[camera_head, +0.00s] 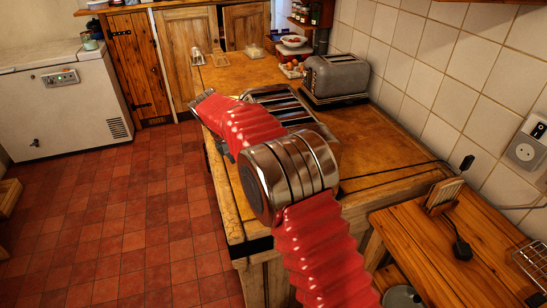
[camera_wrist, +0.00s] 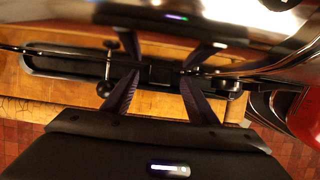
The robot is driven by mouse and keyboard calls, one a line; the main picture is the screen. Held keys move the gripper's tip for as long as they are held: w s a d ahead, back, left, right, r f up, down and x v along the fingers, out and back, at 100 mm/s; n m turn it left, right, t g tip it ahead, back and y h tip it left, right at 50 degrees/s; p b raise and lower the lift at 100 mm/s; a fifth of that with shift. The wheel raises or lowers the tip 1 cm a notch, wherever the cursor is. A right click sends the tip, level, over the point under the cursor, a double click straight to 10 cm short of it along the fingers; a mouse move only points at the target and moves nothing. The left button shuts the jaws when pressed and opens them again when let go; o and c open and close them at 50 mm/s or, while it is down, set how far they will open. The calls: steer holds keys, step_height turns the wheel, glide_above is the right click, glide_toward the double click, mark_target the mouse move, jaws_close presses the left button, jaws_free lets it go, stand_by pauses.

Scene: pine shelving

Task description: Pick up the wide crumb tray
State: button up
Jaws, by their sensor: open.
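In the wrist view, a long dark strip (camera_wrist: 65,68) with a rounded left end lies low along a chrome body, over the wooden top. It looks like the wide crumb tray, but I cannot tell whether it is in or out of the appliance. My gripper (camera_wrist: 158,78) is open, with its two dark fingers spread in front of the strip's middle. I cannot tell if they touch it. The chrome slotted toaster (camera_head: 284,103) is partly hidden by my arm in the head view. The tray cannot be made out there.
A second, grey toaster (camera_head: 336,75) stands by the tiled wall. A lower wooden table (camera_head: 440,260) is at the front right. A white chest freezer (camera_head: 65,105) stands at the left. The red tiled floor (camera_head: 120,220) left of the counter (camera_head: 370,145) is clear.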

steer(key=shift+d+f, duration=0.15)
steer(key=shift+f, duration=0.25)
steer(key=shift+c, duration=0.3)
steer(key=c, duration=1)
steer(key=shift+o, duration=0.2)
steer(key=shift+r, duration=0.15)
